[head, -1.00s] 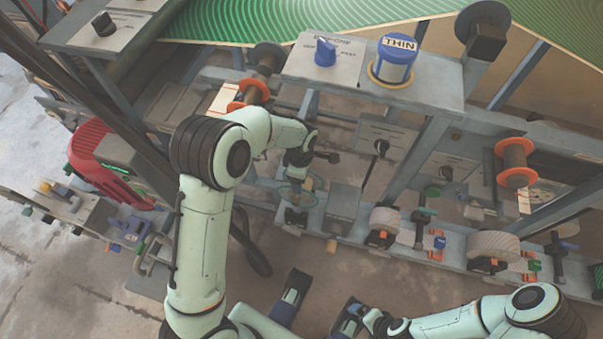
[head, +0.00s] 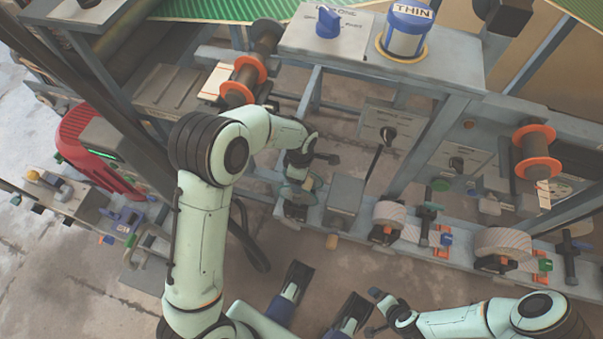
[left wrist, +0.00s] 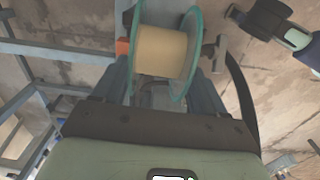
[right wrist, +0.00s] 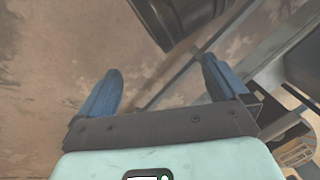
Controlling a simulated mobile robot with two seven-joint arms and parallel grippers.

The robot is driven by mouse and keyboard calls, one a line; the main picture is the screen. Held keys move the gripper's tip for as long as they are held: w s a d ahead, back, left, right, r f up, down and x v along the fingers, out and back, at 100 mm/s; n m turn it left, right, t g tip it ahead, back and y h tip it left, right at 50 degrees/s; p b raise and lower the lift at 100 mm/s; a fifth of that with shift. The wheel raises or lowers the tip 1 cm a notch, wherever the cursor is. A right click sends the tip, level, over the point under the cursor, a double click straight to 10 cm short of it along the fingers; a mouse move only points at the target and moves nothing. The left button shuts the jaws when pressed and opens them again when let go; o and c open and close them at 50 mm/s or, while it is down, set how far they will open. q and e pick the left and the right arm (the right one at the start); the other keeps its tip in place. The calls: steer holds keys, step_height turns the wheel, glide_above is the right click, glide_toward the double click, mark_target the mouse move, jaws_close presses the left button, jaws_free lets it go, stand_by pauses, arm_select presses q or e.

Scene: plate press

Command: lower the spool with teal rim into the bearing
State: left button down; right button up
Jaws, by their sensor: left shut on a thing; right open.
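The spool with teal rim (left wrist: 160,52) has a pale tan core between two clear teal discs. It fills the space between my left fingers in the left wrist view. My left gripper (head: 298,178) is shut on the spool (head: 292,194) over the rail. A dark bracket (head: 297,211) on the rail, apparently the bearing, is right below the spool. The gripper and spool partly hide it, so I cannot tell whether the spool touches it. My right gripper (right wrist: 158,78) is open and empty, away from the rail.
A grey block (head: 344,205) stands on the rail just right of the spool. White rolls (head: 390,216) and clamps with coloured knobs line the rail further right. Orange-flanged spools (head: 535,152) sit higher on the frame. A red machine (head: 85,140) is at the left. Floor lies in front.

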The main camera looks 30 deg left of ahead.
arm_select(q)
steer(key=shift+f+b, duration=0.4)
steer(key=shift+f, duration=0.65)
steer(key=shift+f+b, duration=0.6)
steer(key=shift+f, duration=0.25)
arm_select(e)
steer(key=shift+w+d+f, duration=0.2)
steer(key=shift+d+f, duration=0.15)
steer(key=shift+f, duration=0.4)
steer(key=shift+w+d+f, duration=0.15)
steer(key=shift+d+f, duration=0.2)
steer(key=shift+f, duration=0.4)
arm_select(q)
jaws_free()
step_height(320, 180, up, 3)
steer(key=shift+r+p, duration=0.15)
steer(key=shift+p, duration=0.45)
step_height(320, 180, up, 10)
steer(key=p, duration=0.3)
arm_select(e)
steer(key=s+a+r+g, duration=0.1)
steer(key=s+a+r, duration=0.2)
steer(key=r, duration=0.2)
steer(key=shift+s+y, duration=0.3)
steer(key=shift+s, duration=0.05)
arm_select(q)
steer(key=shift+s, duration=0.1)
arm_select(e)
steer(key=shift+s+d, duration=0.1)
